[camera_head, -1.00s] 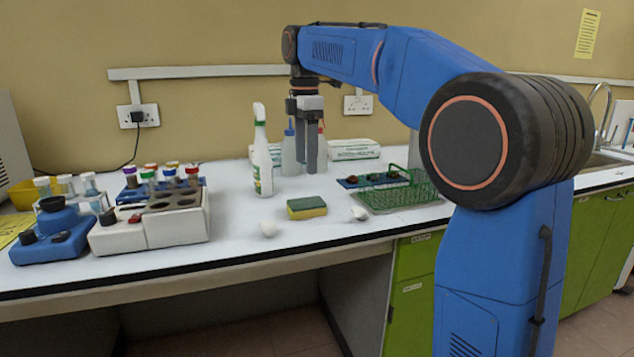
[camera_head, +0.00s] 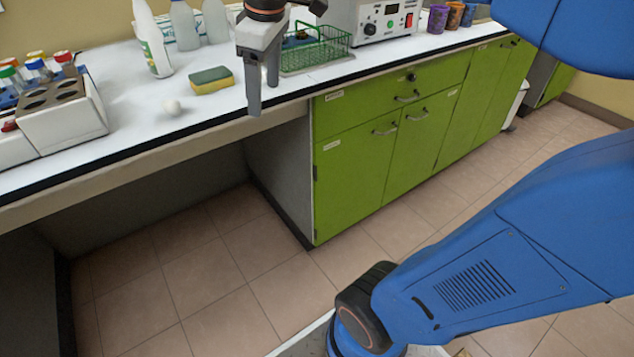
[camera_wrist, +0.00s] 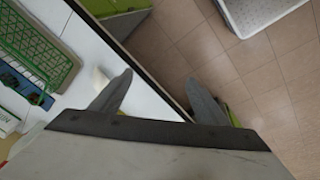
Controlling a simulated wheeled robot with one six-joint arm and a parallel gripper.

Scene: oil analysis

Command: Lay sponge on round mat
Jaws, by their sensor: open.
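The sponge (camera_head: 211,80), yellow below and green on top, lies flat on the white bench near its front edge in the head view. My gripper (camera_head: 262,98) points down just right of the sponge, over the bench's front edge. In the wrist view its two fingers (camera_wrist: 163,97) stand apart with nothing between them. I cannot make out the sponge in the wrist view. No round mat can be made out in either view.
A white ball-like object (camera_head: 172,108) lies left of the sponge. A green wire rack (camera_head: 318,56) stands right of my gripper. A spray bottle (camera_head: 152,45) and other bottles stand behind. Green cupboards (camera_head: 400,130) are below; the floor (camera_head: 230,270) in front is open.

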